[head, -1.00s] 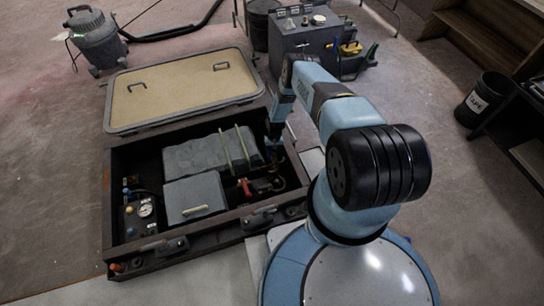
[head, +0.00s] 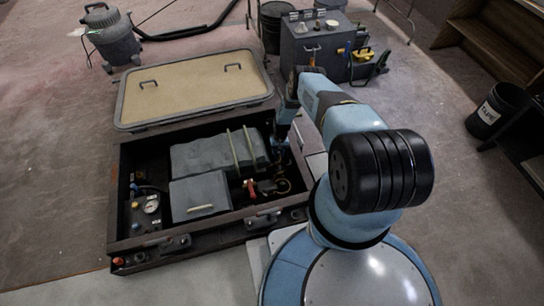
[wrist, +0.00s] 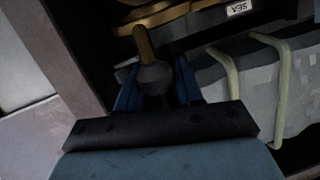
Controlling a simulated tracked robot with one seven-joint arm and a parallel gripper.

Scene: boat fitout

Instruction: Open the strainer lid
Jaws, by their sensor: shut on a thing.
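My gripper (wrist: 157,85) is in the right end of the open dark box. In the wrist view its two blue fingers are shut on a dark grey rounded piece (wrist: 154,78) with a tan bar (wrist: 144,45) sticking up from it. I cannot tell whether this piece is part of the strainer lid. In the head view the fingertips are small and dark against the box wall. Brass-coloured fittings (wrist: 170,14) lie beyond the fingers, by a label reading SEA (wrist: 238,9). A brass-coloured ring (head: 283,186) shows near a red handle (head: 251,188) in the box.
The box (head: 112,205) also holds two grey blocks (head: 200,190) with pale straps and a gauge (head: 151,207). Its tan hatch (head: 195,88) lies open behind it. A grey cabinet (head: 315,50) stands farther back. The floor to the left is clear.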

